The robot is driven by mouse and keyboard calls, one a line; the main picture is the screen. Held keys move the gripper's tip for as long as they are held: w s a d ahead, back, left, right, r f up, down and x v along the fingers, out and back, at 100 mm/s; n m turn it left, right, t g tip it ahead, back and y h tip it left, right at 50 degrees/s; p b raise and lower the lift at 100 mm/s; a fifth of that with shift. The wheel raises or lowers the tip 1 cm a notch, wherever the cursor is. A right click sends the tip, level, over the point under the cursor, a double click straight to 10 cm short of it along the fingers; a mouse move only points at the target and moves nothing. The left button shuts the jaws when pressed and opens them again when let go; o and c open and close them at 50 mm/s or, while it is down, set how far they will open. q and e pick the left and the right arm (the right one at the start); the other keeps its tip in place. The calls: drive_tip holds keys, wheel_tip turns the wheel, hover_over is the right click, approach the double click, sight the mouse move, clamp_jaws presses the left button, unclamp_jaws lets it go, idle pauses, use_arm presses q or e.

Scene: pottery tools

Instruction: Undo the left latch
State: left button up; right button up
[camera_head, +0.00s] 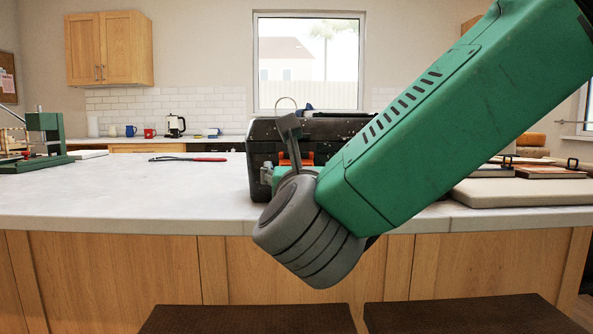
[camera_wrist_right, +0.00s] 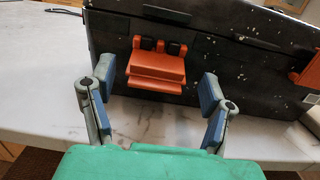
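A black, white-speckled toolbox (camera_head: 345,127) stands on the counter, partly hidden by my right arm in the head view. Its front fills the top of the right wrist view (camera_wrist_right: 237,68). The left latch (camera_wrist_right: 157,66) is orange with a projecting lower lip; I cannot tell whether it is fastened. A second orange latch (camera_wrist_right: 306,70) is cut off at the right edge. My right gripper (camera_wrist_right: 158,84) is open and empty. Its blue-padded fingers are spread either side of the left latch, apparently without touching it. My left gripper is not in view.
A green press (camera_head: 42,140) stands at far left. Boards (camera_head: 540,190) lie at right. Two dark stools (camera_head: 250,318) are in front.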

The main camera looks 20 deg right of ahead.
drive_tip(key=shift+r, duration=0.1)
drive_tip(key=shift+s+a, duration=0.15)
drive_tip(key=shift+s, duration=0.1)
drive_tip(key=v, duration=1.1)
drive_tip(key=shift+s+f, duration=0.2)
